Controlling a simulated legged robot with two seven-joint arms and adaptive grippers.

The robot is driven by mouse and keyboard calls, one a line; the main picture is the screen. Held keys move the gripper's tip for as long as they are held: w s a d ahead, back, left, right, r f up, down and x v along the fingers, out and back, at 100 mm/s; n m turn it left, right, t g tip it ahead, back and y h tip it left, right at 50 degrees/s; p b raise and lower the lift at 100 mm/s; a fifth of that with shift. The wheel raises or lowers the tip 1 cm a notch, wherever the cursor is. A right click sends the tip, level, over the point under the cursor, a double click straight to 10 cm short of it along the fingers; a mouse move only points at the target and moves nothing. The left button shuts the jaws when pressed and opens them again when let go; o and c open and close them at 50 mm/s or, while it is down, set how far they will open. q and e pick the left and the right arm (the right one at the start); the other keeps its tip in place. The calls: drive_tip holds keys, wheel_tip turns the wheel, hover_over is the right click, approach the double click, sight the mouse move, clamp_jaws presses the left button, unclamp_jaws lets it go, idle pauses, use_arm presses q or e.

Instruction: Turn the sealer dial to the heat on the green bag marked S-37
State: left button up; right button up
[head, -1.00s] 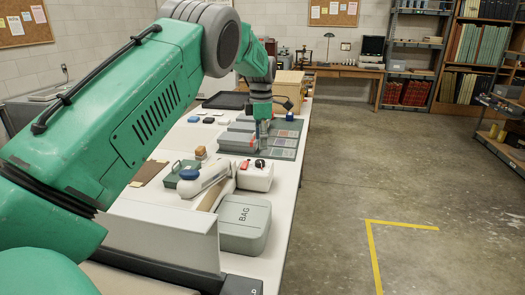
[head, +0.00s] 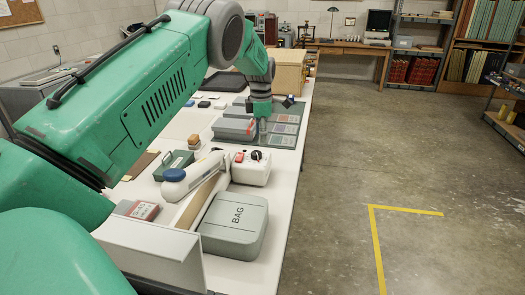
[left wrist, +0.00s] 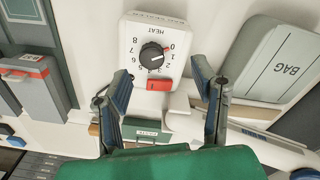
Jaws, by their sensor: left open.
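The sealer is a white box (head: 250,170) with a black dial and a red switch, on the long white table. In the left wrist view its black dial (left wrist: 152,55) has numbers around it, with a red 0; the pointer's exact setting is too small to tell. My left gripper (head: 262,126) reaches beyond the sealer in the head view. In the left wrist view the left gripper (left wrist: 161,88) is open and empty, its fingers apart from the dial. Flat bags (head: 285,129) lie on a dark green mat; I cannot read S-37 on any. My right gripper is not in view.
A grey case marked BAG (head: 237,222) stands at the table's front, beside a white bar-like tool with a blue knob (head: 174,174). A green box (head: 174,164) and grey boxes (head: 234,129) stand nearby. Floor to the right is clear.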

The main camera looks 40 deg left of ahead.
sight(256, 153)
use_arm(q)
drive_tip(key=a+f, duration=0.1)
drive_tip(key=f, duration=0.1)
drive_tip(key=a+f, duration=0.2)
drive_tip(key=f, duration=0.1)
drive_tip(key=a+f, duration=0.1)
drive_tip(key=f, duration=0.1)
drive_tip(key=shift+s+a+f+p, duration=0.15)
drive_tip(key=shift+a+f+p, duration=0.05)
drive_tip(key=shift+f+p, duration=0.15)
drive_tip(key=shift+s+d+f, duration=0.15)
drive_tip(key=shift+s, duration=0.05)
drive_tip(key=d, duration=0.1)
drive_tip(key=w+d, duration=0.1)
drive_tip(key=d, duration=0.1)
drive_tip(key=shift+d, duration=0.15)
drive_tip(key=c, duration=0.5)
drive_tip(key=shift+s+a, duration=0.25)
drive_tip(key=shift+a, duration=0.6)
drive_tip(key=c, duration=0.7)
drive_tip(key=shift+o, duration=0.2)
drive_tip(key=shift+s+a+f, duration=0.1)
drive_tip(key=shift+s+a, duration=0.1)
drive_tip(key=shift+a, duration=0.05)
drive_tip(key=shift+o, duration=0.2)
drive_tip(key=shift+w+d, duration=0.1)
drive_tip(key=shift+d, duration=0.3)
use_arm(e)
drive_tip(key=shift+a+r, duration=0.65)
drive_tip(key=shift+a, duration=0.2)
